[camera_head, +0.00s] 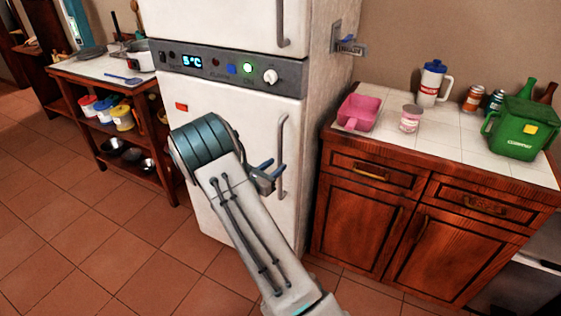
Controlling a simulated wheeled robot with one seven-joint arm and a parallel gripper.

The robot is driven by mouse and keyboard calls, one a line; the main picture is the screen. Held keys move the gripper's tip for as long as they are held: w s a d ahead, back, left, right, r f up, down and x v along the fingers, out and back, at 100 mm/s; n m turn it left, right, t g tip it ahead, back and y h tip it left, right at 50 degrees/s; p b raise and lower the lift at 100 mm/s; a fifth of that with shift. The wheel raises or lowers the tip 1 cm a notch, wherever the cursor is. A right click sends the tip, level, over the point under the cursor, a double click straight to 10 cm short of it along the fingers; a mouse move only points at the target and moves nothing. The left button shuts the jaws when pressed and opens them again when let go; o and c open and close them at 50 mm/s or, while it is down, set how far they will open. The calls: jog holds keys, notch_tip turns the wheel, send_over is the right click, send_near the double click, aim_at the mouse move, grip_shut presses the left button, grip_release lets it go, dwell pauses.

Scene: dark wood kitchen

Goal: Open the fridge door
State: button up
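The white fridge (240,45) stands in the middle of the head view, with a grey control panel (215,65) reading 5°C between its upper and lower doors. Both doors look shut. The upper door has a vertical handle (282,25), and the lower door (225,110) has a vertical handle (282,150) at its right edge. My gripper (273,168) is at the lower handle, just left of its middle to lower part. Its two bluish fingers look apart, with a small gap between them. Whether they touch the handle cannot be told. My arm hides part of the lower door.
A wooden cabinet (365,210) stands right of the fridge, with a pink scoop (358,113), cups, cans and a green container (522,128) on its tiled top. A wooden shelf unit (110,125) with pots stands left. The tiled floor (90,235) at front left is clear.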

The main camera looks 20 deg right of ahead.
jog(key=shift+x, duration=1.7)
